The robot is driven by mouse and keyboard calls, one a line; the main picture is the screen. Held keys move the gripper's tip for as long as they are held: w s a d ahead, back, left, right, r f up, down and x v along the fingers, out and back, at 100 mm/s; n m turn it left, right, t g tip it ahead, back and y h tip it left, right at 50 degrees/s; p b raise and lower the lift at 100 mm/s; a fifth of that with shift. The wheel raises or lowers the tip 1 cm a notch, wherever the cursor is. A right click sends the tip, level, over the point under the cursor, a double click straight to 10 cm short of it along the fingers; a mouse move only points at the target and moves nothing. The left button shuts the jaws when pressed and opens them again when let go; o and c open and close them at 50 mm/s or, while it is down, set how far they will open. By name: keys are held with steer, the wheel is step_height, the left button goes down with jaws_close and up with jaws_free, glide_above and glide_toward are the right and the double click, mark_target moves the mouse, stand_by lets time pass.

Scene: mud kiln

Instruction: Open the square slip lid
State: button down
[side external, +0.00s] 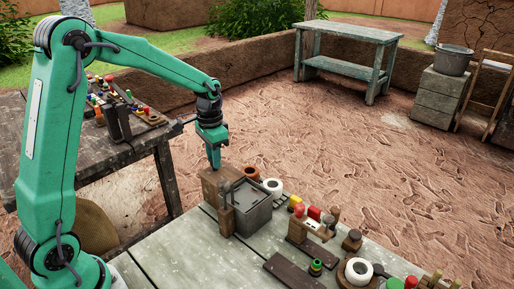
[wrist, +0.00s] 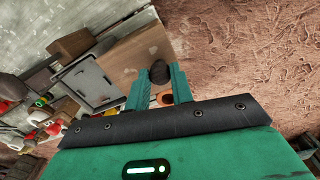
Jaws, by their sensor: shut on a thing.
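The square slip lid (wrist: 132,55) shows in the wrist view as a flat tan-brown wooden square with a dark round knob (wrist: 158,72). My gripper (wrist: 159,84) has its two green fingers closed around the knob. In the side external view my gripper (side external: 215,163) points down at the top of a brown wooden block-like form (side external: 212,184) at the table's back edge. The knob is hidden there behind the fingers. I cannot tell whether the lid rests on a box or is raised from it.
A grey square box (side external: 252,211) stands right beside the wood, with a brown post (side external: 226,219) at its front. A terracotta ring (side external: 250,172) and a white ring (side external: 273,186) are behind. Several colored pieces and dark boards (side external: 293,272) fill the right. The front-left tabletop is clear.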

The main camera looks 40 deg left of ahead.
steer(key=c, duration=1.2)
jaws_free()
steer(key=shift+r, duration=0.15)
steer(key=shift+r, duration=3.8)
